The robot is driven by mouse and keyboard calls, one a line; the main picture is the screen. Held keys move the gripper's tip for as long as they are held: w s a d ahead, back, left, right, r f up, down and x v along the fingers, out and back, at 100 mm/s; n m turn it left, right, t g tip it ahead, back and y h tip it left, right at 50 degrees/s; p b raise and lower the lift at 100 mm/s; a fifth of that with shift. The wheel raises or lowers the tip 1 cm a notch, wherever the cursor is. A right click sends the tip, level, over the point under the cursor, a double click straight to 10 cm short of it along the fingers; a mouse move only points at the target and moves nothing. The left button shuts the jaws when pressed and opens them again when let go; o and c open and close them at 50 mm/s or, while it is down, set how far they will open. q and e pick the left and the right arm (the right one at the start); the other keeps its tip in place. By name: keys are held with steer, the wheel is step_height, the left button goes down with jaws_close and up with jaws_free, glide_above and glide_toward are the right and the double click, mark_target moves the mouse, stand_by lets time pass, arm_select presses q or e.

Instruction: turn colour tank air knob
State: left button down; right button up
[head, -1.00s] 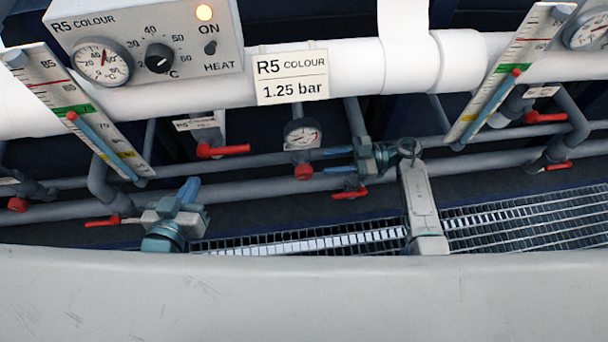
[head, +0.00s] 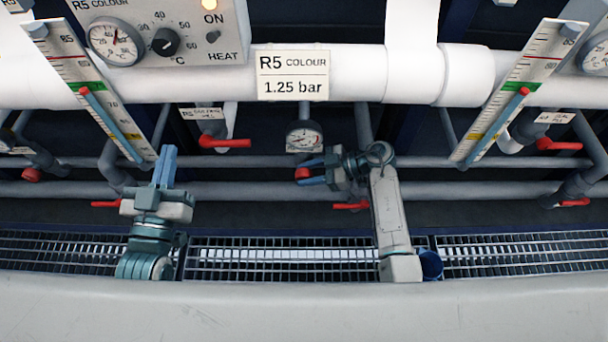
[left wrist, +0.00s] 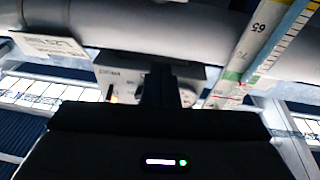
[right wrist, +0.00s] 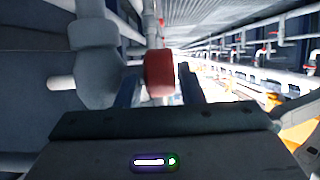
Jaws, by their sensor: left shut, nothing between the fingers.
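The red air knob (head: 302,173) sits below a small round gauge (head: 304,137), under the "R5 COLOUR 1.25 bar" sign (head: 292,75). My right gripper (head: 309,172) reaches in from the right, with one finger above and one below the knob. In the right wrist view the red knob (right wrist: 160,72) shows between the two spread fingers; I cannot tell whether they touch it. The gauge reading is too small to read. My left gripper (head: 167,160) is shut and empty, pointing up below the white pipe, apart from the knob.
Red lever handles (head: 224,143) and grey pipes lie around the knob, with one red lever (head: 350,206) just below my right gripper. Slanted level scales (head: 95,95) stand left and right (head: 520,90). The heater box (head: 190,30) is upper left. A metal grating (head: 285,250) runs below.

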arm_select(q)
steer(key=shift+r+t, duration=0.5)
steer(key=shift+r, duration=0.25)
arm_select(e)
steer(key=shift+a+f, duration=0.25)
steer(key=shift+a, duration=0.3)
steer(key=c, duration=0.7)
steer(key=shift+y+p, duration=0.55)
steer(key=shift+y, duration=0.65)
arm_select(q)
step_height(320, 180, down, 7)
steer(key=s+g, duration=0.1)
steer(key=g, duration=0.3)
arm_select(e)
steer(key=shift+y, duration=0.4)
steer(key=shift+f+y, duration=0.15)
steer(key=shift+y, duration=0.35)
steer(key=shift+d+y+b, duration=0.1)
steer(key=shift+y+b, duration=0.3)
steer(key=shift+y, duration=0.4)
arm_select(q)
steer(key=r, duration=0.1)
steer(key=r+t, duration=0.1)
steer(key=r, duration=0.1)
steer(key=w+r+t, duration=0.1)
steer(key=shift+r, duration=0.3)
